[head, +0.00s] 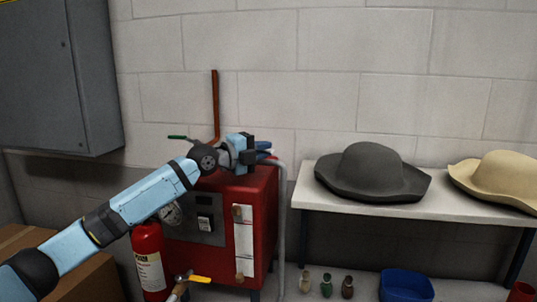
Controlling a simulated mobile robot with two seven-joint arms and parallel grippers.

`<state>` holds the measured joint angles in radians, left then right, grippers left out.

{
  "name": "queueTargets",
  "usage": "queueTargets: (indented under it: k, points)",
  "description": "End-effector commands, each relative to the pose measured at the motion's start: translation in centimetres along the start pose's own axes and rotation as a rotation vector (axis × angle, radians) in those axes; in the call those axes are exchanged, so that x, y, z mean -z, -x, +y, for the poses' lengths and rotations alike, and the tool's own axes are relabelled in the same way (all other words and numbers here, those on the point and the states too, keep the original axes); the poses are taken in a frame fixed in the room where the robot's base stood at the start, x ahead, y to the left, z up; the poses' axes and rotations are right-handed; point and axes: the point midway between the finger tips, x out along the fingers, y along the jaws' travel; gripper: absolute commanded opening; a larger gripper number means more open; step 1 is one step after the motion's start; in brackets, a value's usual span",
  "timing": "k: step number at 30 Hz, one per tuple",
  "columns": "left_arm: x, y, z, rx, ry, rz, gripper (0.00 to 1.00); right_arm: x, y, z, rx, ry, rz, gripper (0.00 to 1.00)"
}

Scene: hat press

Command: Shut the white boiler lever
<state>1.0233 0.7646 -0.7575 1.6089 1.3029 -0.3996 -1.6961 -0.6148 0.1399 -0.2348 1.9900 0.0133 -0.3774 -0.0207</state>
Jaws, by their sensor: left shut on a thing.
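The red boiler (265,215) stands against the wall, left of centre. A pale grey-white pipe (281,220) runs down its right side. My left gripper (262,152) is above the boiler's top right, at the upper end of this pipe. My right gripper is not in view.
A green lever (177,137) sits by the brown pipe (215,105). A yellow lever (200,279) is low in front. A fire extinguisher (149,265) stands left of the boiler. A table (320,202) with a grey hat (372,172) and a tan hat (500,178) is at right.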

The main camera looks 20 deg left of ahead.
Motion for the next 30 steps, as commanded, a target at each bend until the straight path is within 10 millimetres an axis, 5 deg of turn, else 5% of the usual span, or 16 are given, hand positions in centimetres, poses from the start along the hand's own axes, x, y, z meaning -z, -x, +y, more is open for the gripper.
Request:
queueTargets:
  k: [4, 6, 8, 20, 30]
  points:
    - [0.0, 0.0, -0.3, 0.005, 0.000, 0.000, 0.00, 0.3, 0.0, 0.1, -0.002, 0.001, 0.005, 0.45]
    - [0.0, 0.0, -0.3, 0.005, 0.000, 0.000, 0.26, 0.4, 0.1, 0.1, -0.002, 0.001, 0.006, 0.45]
    - [0.0, 0.0, -0.2, 0.004, 0.000, 0.000, 0.36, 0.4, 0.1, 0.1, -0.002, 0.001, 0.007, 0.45]
    - [0.0, 1.0, 0.1, 0.000, 0.000, -0.001, 0.36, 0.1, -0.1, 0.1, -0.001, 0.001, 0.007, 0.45]
    - [-0.1, 8.3, 0.3, -0.001, -0.004, -0.003, 0.36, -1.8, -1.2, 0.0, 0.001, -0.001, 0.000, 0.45]
